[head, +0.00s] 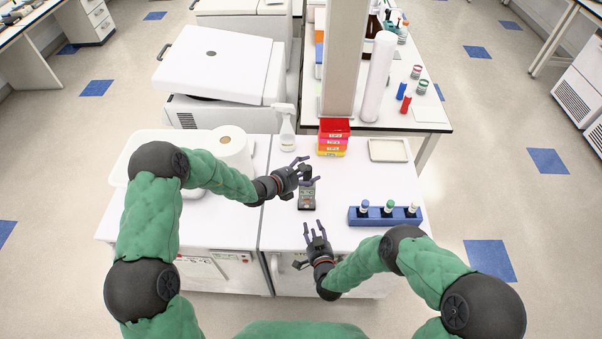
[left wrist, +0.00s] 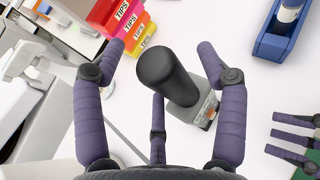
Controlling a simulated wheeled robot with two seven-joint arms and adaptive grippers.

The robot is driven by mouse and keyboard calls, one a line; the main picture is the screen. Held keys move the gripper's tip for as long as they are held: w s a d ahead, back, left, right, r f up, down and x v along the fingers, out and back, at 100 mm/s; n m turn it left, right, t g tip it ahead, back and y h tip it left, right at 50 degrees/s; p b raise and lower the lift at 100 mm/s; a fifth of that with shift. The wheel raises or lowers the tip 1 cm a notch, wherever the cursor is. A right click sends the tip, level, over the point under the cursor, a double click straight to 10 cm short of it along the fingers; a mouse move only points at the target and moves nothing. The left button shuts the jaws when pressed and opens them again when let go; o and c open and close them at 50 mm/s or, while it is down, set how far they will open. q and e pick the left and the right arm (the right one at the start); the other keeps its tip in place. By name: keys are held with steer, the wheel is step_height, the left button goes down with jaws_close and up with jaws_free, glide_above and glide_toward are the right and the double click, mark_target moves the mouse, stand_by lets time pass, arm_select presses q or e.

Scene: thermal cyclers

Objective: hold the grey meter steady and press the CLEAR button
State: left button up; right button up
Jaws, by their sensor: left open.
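The grey meter (head: 307,198) stands on the white bench, with a dark upper part that the left hand partly covers. The left wrist view shows a black rounded cylinder (left wrist: 167,78) on the grey meter body (left wrist: 203,108). My left gripper (head: 306,171) is open, its fingers spread around the black part; whether they touch it is unclear. In the left wrist view, its fingers (left wrist: 160,50) lie on both sides of that part. My right gripper (head: 315,232) is open and empty at the bench's front edge, nearer than the meter. The CLEAR button cannot be made out.
A blue rack (head: 385,217) with capped tubes stands right of the meter. Stacked tip boxes (head: 334,137), a spray bottle (head: 287,130) and a shallow tray (head: 389,150) are behind. A paper roll (head: 231,150) is at left. Bench between meter and rack is clear.

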arm_select(q)
steer(key=c, duration=1.4)
steer(key=shift+c, duration=0.2)
arm_select(e)
jaws_close()
stand_by(0.9)
